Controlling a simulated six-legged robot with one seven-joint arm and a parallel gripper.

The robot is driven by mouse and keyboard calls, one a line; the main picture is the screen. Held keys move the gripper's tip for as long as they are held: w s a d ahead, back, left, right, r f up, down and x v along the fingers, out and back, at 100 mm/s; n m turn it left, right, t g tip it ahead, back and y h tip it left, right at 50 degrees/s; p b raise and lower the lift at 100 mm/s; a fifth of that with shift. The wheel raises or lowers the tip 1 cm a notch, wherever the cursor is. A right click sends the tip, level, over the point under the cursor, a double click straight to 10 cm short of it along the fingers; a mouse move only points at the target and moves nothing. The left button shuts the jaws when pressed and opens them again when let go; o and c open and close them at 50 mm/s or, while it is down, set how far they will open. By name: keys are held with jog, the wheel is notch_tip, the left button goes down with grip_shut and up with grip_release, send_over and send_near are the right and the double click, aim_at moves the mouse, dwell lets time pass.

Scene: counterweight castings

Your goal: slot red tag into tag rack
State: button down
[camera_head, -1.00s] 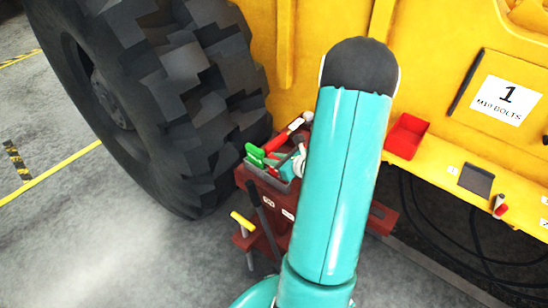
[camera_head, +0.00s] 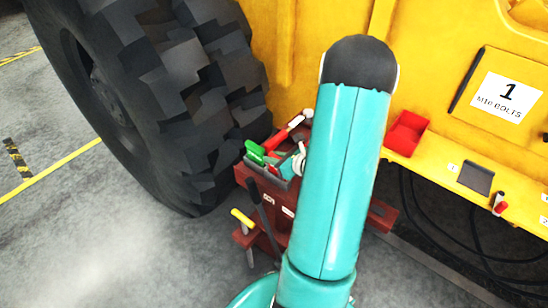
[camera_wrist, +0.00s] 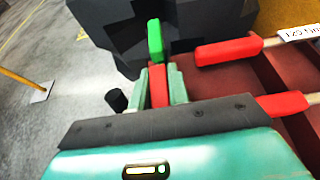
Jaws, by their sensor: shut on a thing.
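My gripper (camera_wrist: 159,82) is shut on the red tag (camera_wrist: 158,86), which stands upright between the two pale green fingers in the wrist view. A green tag (camera_wrist: 155,40) stands upright just beyond the red one. In the head view the green tag (camera_head: 255,152) shows at the left end of a grey tray-like holder (camera_head: 285,183), which may be the tag rack. My gripper (camera_head: 275,165) is small there and partly hidden by my arm. The slots are hidden, so I cannot tell whether the red tag is inside one.
A dark red stand (camera_head: 275,205) carries tools, including a red-handled one (camera_wrist: 228,51). A large black tyre (camera_head: 190,110) stands close on the left. A red bin (camera_head: 405,134) sits on the yellow ledge at right. Grey floor is free at lower left.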

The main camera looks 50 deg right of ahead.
jog(key=shift+f, duration=0.25)
jog(key=c, duration=1.3)
grip_release()
jog(key=shift+o, duration=0.2)
jog(key=v, duration=1.3)
notch_tip(320, 180, up, 7)
jog(key=shift+s, duration=0.4)
jog(key=shift+r, duration=0.1)
